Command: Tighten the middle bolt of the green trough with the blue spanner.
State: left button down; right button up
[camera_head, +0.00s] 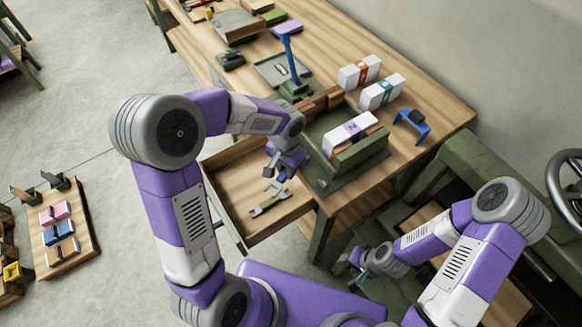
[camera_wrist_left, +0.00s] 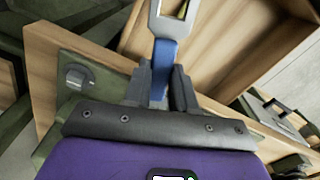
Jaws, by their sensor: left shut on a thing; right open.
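The green trough (camera_head: 362,158) stands on the table and holds a white box with a purple label. In the left wrist view, a bolt (camera_wrist_left: 77,78) sits on a green plate at the left; I cannot tell whether it is the middle one. My left gripper (camera_head: 279,168) is shut on the blue spanner (camera_wrist_left: 164,58), holding it by its blue handle above the open drawer, beside the trough. The spanner's grey head (camera_wrist_left: 172,20) points away from the gripper, partly cut off by the frame's top. My right gripper (camera_head: 352,262) is open, low in front of the table, away from the trough.
White boxes (camera_head: 381,91), a blue stand (camera_head: 412,126) and a blue lamp-like post (camera_head: 288,55) stand on the table. A dark green machine with a handwheel (camera_head: 566,182) is at the right.

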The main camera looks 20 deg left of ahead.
pick_arm(q)
jog(key=shift+w+a+r+m+p, duration=0.1)
jog(key=shift+w+a+m+p, duration=0.35)
jog(key=shift+m, duration=0.5)
jog(key=shift+w+a+m+p, duration=0.2)
jog(key=shift+a+m+p, duration=0.3)
jog(key=shift+m, duration=0.45)
jog(key=shift+r+p, duration=1.7)
jog(key=shift+r, duration=0.6)
